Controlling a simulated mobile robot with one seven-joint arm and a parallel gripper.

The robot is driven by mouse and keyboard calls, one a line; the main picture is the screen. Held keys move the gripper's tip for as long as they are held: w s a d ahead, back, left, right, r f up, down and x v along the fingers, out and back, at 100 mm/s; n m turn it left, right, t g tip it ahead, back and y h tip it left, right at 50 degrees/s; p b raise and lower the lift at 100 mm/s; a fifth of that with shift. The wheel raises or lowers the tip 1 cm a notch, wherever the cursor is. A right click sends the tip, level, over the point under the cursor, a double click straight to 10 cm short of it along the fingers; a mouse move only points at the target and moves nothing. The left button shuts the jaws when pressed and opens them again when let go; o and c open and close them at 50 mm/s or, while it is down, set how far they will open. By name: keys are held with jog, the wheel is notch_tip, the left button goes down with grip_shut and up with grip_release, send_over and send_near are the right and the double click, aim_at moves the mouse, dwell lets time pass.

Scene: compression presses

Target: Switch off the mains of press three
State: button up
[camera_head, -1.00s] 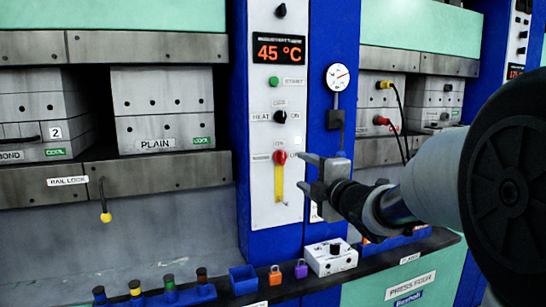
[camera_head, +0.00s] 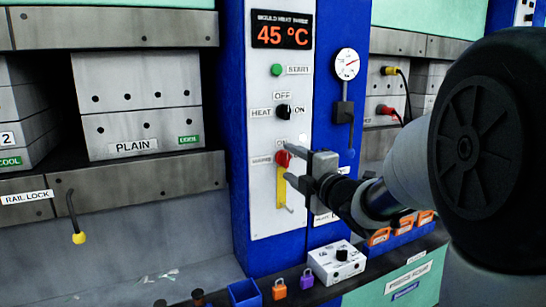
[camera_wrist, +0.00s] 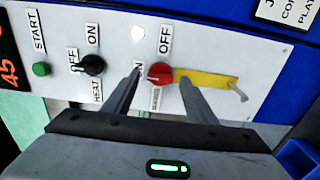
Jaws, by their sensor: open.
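The red mains knob (camera_head: 283,157) is on the white control panel (camera_head: 265,215), with a yellow strip (camera_head: 281,188) below it and a small metal hook at the strip's end. My gripper (camera_head: 297,168) is open in front of the knob. In the wrist view the red knob (camera_wrist: 160,73) appears between my two fingertips (camera_wrist: 160,77); contact cannot be told. A pale mark on the knob faces the partly covered ON label. The OFF label (camera_wrist: 165,40) is at its side. No press three sign is readable.
Above are the black heat knob (camera_head: 283,112), the green start button (camera_head: 277,70) and a 45 °C display (camera_head: 282,29). A white box (camera_head: 336,262), an orange padlock (camera_head: 279,288) and a purple padlock (camera_head: 307,279) stand on the ledge below. A gauge (camera_head: 347,64) hangs at right.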

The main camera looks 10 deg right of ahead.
jog(key=shift+w+a, duration=0.1)
jog(key=shift+w, duration=0.25)
jog(key=c, duration=1.1)
